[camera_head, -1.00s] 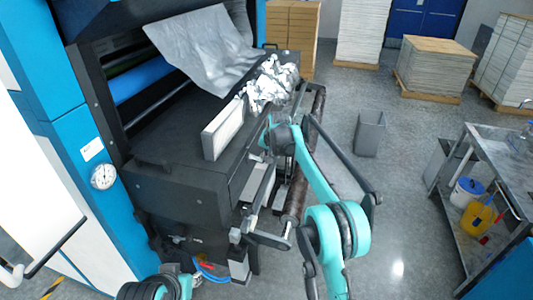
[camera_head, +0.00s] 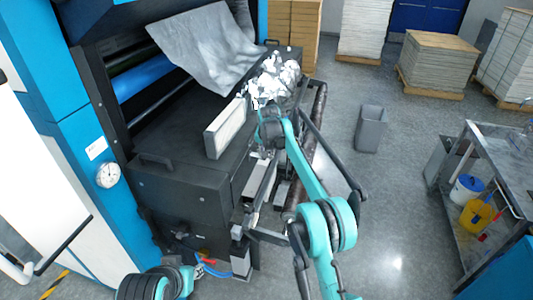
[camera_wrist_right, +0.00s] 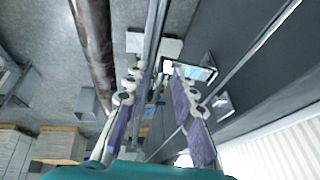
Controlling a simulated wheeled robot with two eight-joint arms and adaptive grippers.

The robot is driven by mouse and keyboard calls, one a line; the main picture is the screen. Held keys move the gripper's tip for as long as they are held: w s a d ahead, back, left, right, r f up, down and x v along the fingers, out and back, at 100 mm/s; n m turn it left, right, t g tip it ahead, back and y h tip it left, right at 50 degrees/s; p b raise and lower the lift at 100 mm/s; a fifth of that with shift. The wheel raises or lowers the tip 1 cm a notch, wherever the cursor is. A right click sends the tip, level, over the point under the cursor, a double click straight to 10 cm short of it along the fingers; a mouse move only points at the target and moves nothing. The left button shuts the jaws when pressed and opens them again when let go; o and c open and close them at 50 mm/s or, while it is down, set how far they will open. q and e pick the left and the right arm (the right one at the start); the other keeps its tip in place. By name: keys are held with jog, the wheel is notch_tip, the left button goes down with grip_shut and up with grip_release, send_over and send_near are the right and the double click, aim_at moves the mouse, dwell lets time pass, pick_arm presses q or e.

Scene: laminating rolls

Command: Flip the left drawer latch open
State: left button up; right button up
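The black drawer unit (camera_head: 185,190) is at the front of the machine, with metal rails along its right side. In the right wrist view, a metal bracket that looks like a latch (camera_wrist_right: 203,73) sits beside the dark panel edge, close to the right fingertip; I cannot tell whether it is flipped. A second, similar bracket (camera_wrist_right: 222,104) is nearer the camera. My right gripper (camera_wrist_right: 160,73) is open, its fingers spread on either side of a metal rail; contact is unclear. In the head view my right wrist hides much of the drawer's far front edge. My left arm shows at the bottom, its fingers not visible.
A dark roller (camera_head: 309,130) runs along the machine's right side.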

jog(key=shift+r, duration=0.1)
jog(key=v, duration=1.2)
jog(key=s+d+f+n+b, duration=0.1)
jog(key=s+d+f+b, duration=0.2)
jog(key=s, duration=0.4)
jog(key=s+d+f+t+b, duration=0.1)
jog(key=s+d+b, duration=0.25)
jog(key=s, duration=0.35)
jog(key=s+d+f+n+b, duration=0.1)
jog(key=s+d+f+b, duration=0.15)
jog(key=s+b, duration=0.35)
jog(key=s+d+f+n+b, duration=0.1)
jog(key=s+f+b, duration=0.3)
jog(key=s+f, duration=0.7)
jog(key=s+d+f+n+t+b, duration=0.1)
jog(key=s+d+f+b, duration=0.2)
jog(key=s+f, duration=0.8)
jog(key=s+d, duration=0.1)
jog(key=s, duration=0.1)
jog(key=shift+s+d+b, duration=0.25)
jog(key=shift+b, duration=0.15)
